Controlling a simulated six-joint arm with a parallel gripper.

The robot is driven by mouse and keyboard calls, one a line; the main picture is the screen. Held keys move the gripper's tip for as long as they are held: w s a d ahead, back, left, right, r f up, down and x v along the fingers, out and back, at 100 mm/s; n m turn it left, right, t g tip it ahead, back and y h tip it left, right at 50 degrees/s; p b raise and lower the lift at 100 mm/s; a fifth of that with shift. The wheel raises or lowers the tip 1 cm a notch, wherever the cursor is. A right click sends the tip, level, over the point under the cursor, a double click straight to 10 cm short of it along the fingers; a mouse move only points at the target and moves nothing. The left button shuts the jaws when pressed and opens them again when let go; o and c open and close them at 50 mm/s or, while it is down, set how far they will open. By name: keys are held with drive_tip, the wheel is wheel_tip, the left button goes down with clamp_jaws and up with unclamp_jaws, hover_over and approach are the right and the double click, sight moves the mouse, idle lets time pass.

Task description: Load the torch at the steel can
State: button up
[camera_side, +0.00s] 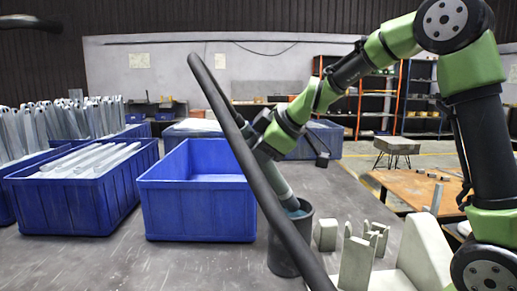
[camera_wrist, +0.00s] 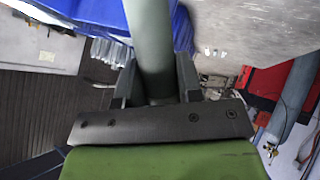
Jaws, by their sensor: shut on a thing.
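The torch, a grey-green cylinder (camera_side: 279,182), slants down from my gripper (camera_side: 268,150) in the side view. Its lower end overlaps the mouth of the dark grey steel can (camera_side: 279,250), where a teal patch shows. I cannot tell how deep the end sits or whether it touches the can. In the wrist view the torch (camera_wrist: 150,40) runs between the two fingers of my gripper (camera_wrist: 155,82), which is shut on it. A thick dark hose passes in front and hides part of the can.
An empty-looking blue crate (camera_side: 200,212) stands left of the can. Another blue crate (camera_side: 75,205) holds metal bars. Grey brackets (camera_side: 357,262) stand close to the right of the can. The dark hose (camera_side: 235,135) crosses the foreground. Shelves (camera_side: 375,100) stand at the back.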

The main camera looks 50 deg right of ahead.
drive_tip(key=shift+f, duration=0.95)
idle(2.9)
drive_tip(key=shift+r, duration=3.55)
drive_tip(key=shift+f, duration=3.5)
drive_tip(key=shift+r, duration=0.15)
drive_tip(key=shift+f, duration=0.2)
drive_tip(key=shift+r, duration=0.9)
